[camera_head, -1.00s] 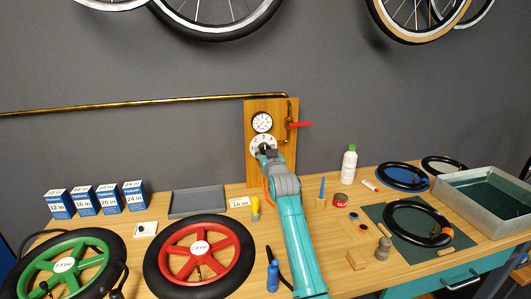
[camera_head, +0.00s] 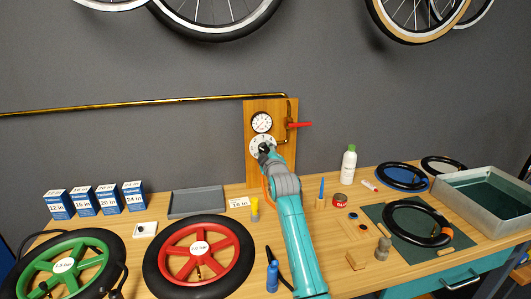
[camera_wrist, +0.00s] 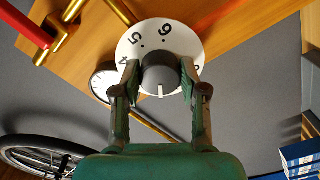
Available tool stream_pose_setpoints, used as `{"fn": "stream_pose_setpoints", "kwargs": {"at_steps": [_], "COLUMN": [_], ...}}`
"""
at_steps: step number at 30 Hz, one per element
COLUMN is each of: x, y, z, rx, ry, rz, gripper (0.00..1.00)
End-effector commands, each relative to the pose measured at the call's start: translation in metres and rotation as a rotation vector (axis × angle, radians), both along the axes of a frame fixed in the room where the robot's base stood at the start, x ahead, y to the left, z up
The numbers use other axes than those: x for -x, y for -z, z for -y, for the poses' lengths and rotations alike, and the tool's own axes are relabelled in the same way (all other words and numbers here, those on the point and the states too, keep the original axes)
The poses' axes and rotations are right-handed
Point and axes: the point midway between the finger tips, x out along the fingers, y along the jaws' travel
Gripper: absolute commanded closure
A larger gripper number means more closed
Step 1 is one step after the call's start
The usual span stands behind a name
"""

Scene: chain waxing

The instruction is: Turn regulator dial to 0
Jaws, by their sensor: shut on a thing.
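The regulator dial is a white numbered disc (camera_head: 255,142) on a wooden board, below a round gauge. In the wrist view its dark grey knob (camera_wrist: 160,72) stands in the middle of the white scale (camera_wrist: 170,28), where 5 and 6 read clearly. A white mark on the knob points down in that picture, to a part of the scale that is hidden. My gripper (camera_wrist: 160,80) is shut on the knob, one finger on each side. In the head view my gripper (camera_head: 266,150) covers the dial's lower right.
The pressure gauge (camera_head: 262,123) is just above the dial. A red valve handle (camera_head: 300,125) sticks out to the right, near the brass pipe (camera_head: 150,103). The wooden board (camera_head: 253,106) rises at the bench's back edge.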

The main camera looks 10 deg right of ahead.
Motion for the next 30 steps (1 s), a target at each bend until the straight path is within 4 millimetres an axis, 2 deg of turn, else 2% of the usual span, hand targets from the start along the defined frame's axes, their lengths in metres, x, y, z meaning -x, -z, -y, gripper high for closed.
{"fn": "stream_pose_setpoints", "kwargs": {"at_steps": [30], "x": [0.0001], "y": [-0.0007], "z": [-0.0003], "rx": [0.964], "ry": [-0.001], "rz": [-0.002], "gripper": [0.92]}}
